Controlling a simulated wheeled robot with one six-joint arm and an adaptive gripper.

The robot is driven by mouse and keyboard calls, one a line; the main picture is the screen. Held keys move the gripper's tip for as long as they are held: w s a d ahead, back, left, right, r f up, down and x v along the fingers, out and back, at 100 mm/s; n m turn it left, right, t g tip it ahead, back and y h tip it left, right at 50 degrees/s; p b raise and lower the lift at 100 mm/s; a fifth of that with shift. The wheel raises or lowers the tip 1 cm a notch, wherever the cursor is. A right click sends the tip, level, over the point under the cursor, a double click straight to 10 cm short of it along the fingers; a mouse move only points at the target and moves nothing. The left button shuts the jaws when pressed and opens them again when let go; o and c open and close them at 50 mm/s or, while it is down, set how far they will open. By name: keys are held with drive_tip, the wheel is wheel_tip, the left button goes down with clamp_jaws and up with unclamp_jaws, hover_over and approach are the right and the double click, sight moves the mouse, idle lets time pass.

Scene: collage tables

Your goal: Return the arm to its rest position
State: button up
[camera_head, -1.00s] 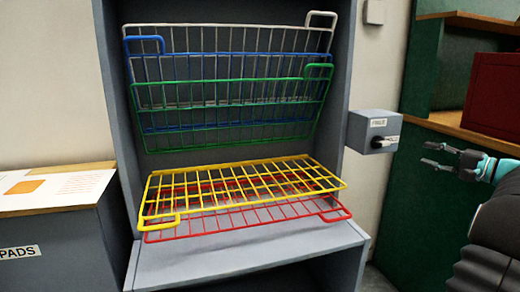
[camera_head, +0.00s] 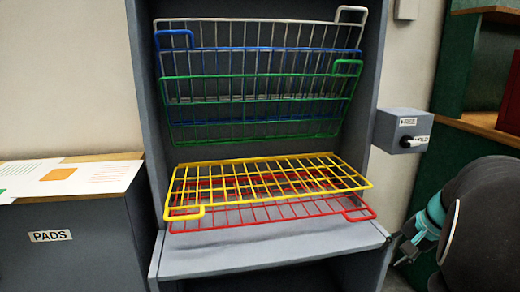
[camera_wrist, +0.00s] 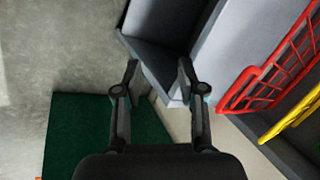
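My arm shows at the lower right of the head view, a rounded black link with a teal joint. My gripper (camera_head: 394,251) is low beside the right end of the grey cabinet's shelf, partly hidden behind the arm. In the wrist view my gripper (camera_wrist: 158,80) points down with its two fingers spread apart and nothing between them. The floor and the grey cabinet's edge lie beyond the fingertips.
A grey cabinet (camera_head: 270,252) holds upright white, blue and green racks (camera_head: 262,82), plus flatter yellow (camera_head: 268,184) and red (camera_head: 285,213) racks. A switch box (camera_head: 403,130) is at its right. A PADS cabinet (camera_head: 80,250) stands left.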

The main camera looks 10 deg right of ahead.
drive_tip(key=s+a+r+n, duration=0.1)
drive_tip(key=s+a+n, duration=0.3)
drive_tip(key=a, duration=0.5)
drive_tip(key=s+a+r+n+h, duration=0.1)
drive_tip(key=s+a+n, duration=0.3)
drive_tip(key=a, duration=0.5)
drive_tip(key=s+a+n+t+h, duration=0.1)
drive_tip(key=s+a+n, duration=0.3)
drive_tip(key=a, duration=0.5)
drive_tip(key=shift+s+a+r, duration=0.4)
drive_tip(key=shift+s, duration=0.15)
